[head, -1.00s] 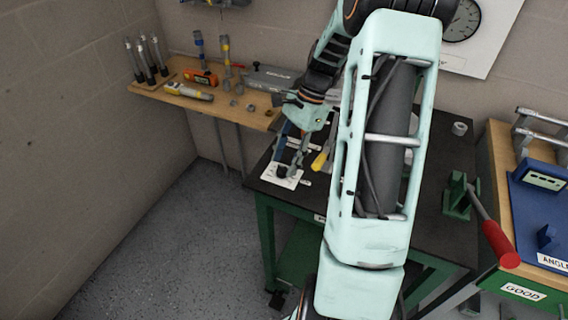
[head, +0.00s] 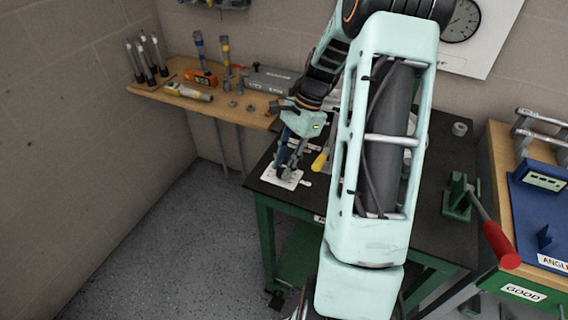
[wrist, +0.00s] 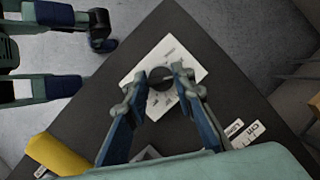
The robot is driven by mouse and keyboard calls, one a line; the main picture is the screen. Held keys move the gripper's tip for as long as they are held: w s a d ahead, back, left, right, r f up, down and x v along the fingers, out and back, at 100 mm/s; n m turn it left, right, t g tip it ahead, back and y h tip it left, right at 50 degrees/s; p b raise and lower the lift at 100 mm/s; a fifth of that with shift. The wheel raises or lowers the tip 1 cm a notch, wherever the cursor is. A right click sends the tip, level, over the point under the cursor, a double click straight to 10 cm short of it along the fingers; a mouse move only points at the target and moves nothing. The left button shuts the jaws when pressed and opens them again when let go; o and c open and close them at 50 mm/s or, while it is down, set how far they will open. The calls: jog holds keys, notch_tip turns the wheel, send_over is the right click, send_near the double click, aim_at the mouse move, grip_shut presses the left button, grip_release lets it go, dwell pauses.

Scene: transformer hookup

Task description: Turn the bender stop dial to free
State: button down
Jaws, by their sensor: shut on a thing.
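The bender stop dial (wrist: 161,84) is a dark round knob on a white marked plate (wrist: 190,57) in the wrist view. The plate also shows in the head view (head: 292,182), at the left front corner of the black table top. My gripper (wrist: 161,76) is over the plate, pointing down, with one blue-and-grey finger on each side of the knob. It is shut on the dial. In the head view my gripper (head: 286,168) hides the knob. The print on the plate is too small to read.
A yellow-handled thing (head: 320,161) lies close to the right of my gripper. White label strips (wrist: 243,132) lie on the black table top (head: 425,150). A wooden shelf (head: 240,112) with tools stands behind left. A green tool with a red handle (head: 500,243) is at right.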

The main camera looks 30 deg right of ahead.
jog(key=n+g+p, duration=0.1)
jog(key=n, duration=0.2)
jog(key=shift+w+r+p, duration=0.1)
jog(key=shift+r+p, duration=0.05)
jog(key=shift+p, duration=0.25)
jog(key=n+g+p, duration=0.1)
jog(key=n, duration=0.1)
jog(key=shift+w+a+n+h, duration=0.1)
jog(key=shift+n+h, duration=0.3)
jog(key=n+h, duration=0.1)
jog(key=n, duration=0.2)
jog(key=n+g+p, duration=0.1)
jog(key=n, duration=0.2)
jog(key=shift+w+h, duration=0.1)
jog(key=shift+h, duration=0.3)
jog(key=shift+g, duration=0.3)
jog(key=c, duration=1.6)
grip_release()
jog(key=shift+a, duration=0.1)
